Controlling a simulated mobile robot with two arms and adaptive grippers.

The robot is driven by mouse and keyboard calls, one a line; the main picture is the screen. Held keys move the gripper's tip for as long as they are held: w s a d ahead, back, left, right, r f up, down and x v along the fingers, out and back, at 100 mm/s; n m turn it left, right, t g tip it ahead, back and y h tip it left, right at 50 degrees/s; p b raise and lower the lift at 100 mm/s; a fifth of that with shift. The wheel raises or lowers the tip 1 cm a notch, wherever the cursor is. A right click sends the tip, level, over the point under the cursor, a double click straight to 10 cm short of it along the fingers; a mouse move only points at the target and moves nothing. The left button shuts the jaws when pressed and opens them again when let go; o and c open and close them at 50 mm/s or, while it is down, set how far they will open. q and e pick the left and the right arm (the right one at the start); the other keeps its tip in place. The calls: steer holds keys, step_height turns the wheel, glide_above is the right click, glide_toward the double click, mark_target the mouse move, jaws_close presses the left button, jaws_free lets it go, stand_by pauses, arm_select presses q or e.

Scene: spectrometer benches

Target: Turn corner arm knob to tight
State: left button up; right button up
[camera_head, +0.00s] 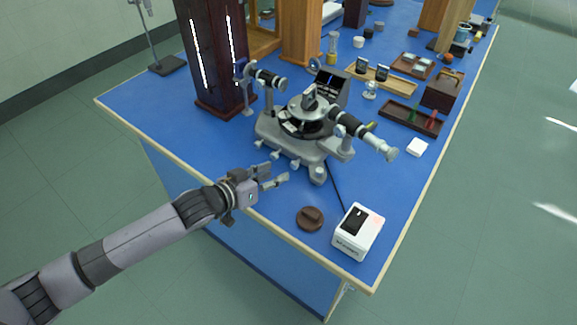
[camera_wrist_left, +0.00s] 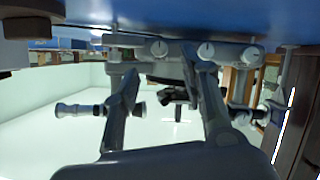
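The grey spectrometer (camera_head: 300,135) stands on the blue bench, with a row of small knobs along its near edge. The knob at its near right corner (camera_head: 317,175) is the largest of the row. My left gripper (camera_head: 274,176) is open and empty, just in front of this row and apart from it. The left wrist view is upside down; my two fingers (camera_wrist_left: 165,105) are spread, with pale round knobs (camera_wrist_left: 206,50) beyond them, each carrying a dark line. I cannot tell which is the corner arm knob. My right gripper is not in view.
A brown round piece (camera_head: 310,217) and a white box with a dark top (camera_head: 357,232) stand at the near right. A dark lamp housing (camera_head: 215,55) rises at the back left. Wooden trays (camera_head: 410,116) lie at the right. The bench's near left surface is clear.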

mark_target(293, 166)
arm_select(q)
steer(key=x, duration=0.6)
steer(key=shift+w+d+f, duration=0.15)
steer(key=shift+w+d, duration=0.1)
steer(key=shift+d, duration=0.05)
steer(key=shift+c, duration=0.3)
jaws_close()
